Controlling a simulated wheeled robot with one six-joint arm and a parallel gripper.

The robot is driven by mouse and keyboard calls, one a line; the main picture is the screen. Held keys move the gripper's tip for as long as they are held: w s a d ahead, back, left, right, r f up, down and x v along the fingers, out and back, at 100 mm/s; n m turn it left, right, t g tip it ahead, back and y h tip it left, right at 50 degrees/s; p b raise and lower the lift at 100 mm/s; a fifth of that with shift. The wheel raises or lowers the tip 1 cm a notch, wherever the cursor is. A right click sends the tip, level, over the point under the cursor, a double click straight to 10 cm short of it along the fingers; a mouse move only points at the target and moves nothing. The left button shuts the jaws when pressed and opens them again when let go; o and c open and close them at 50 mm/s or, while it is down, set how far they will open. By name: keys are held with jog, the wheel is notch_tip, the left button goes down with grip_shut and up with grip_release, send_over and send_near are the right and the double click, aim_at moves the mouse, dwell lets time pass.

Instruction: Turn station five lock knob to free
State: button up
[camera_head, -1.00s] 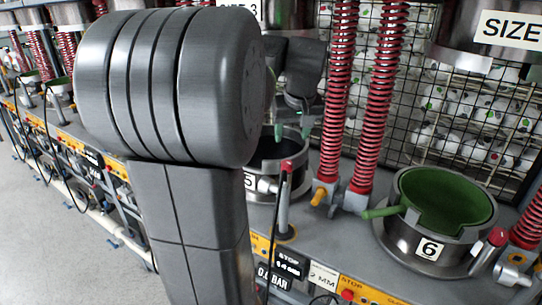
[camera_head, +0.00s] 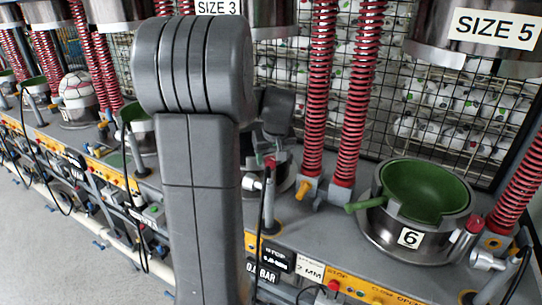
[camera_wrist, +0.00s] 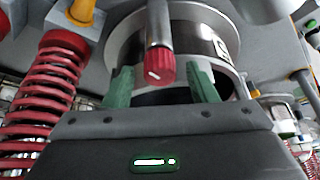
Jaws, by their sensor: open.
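The station five lock knob is a small red ribbed cap with a white mark on a grey post. In the wrist view the knob (camera_wrist: 160,67) sits between the two green fingers of my open gripper (camera_wrist: 162,87), with a visible gap on each side. In the head view the same knob (camera_head: 270,161) shows just right of my arm, close under my gripper's dark body. The fingers are mostly hidden there. The station five cup (camera_wrist: 125,42) lies behind the knob in the wrist view; in the head view my arm covers most of it.
Red springs (camera_head: 352,100) stand right of the knob. The station six cup (camera_head: 385,230) with its green liner (camera_head: 440,190) and its own red knob (camera_head: 474,224) is farther right. A black cable (camera_head: 262,220) hangs close to the knob post. A wire rack (camera_head: 450,110) of balls stands behind.

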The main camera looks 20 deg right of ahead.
jog(key=shift+f, duration=0.1)
jog(key=c, duration=1)
jog(key=shift+n+y+b, duration=0.4)
jog(key=shift+n+b, duration=0.05)
jog(key=shift+n, duration=0.55)
jog(key=o, duration=1)
jog(key=b+v, duration=0.1)
jog(key=v, duration=1.2)
jog(key=shift+s+r, duration=0.15)
jog(key=shift+r, duration=0.25)
